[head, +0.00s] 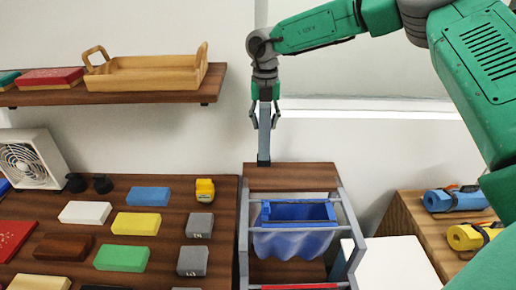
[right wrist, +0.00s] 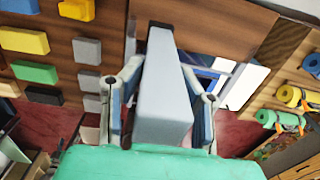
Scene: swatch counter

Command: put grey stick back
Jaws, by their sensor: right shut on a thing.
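My right gripper (head: 265,115) is shut on the grey stick (head: 264,143) and holds it upright. The stick is a long grey bar with a dark lower end. That end is at the back edge of the wooden top (head: 290,177) of the rack with the blue bin; I cannot tell whether it touches. In the right wrist view the stick (right wrist: 165,100) runs between the two fingers of the gripper (right wrist: 158,98), its dark end away from me. My left gripper is in neither view.
The blue bin (head: 297,213) hangs in the metal-framed rack. Left of it, a dark wood counter (head: 165,263) holds coloured blocks, grey blocks (head: 200,225) and a yellow item (head: 205,190). A shelf (head: 150,97) carries a wooden tray (head: 145,78). Rolled mats (head: 455,200) lie at right.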

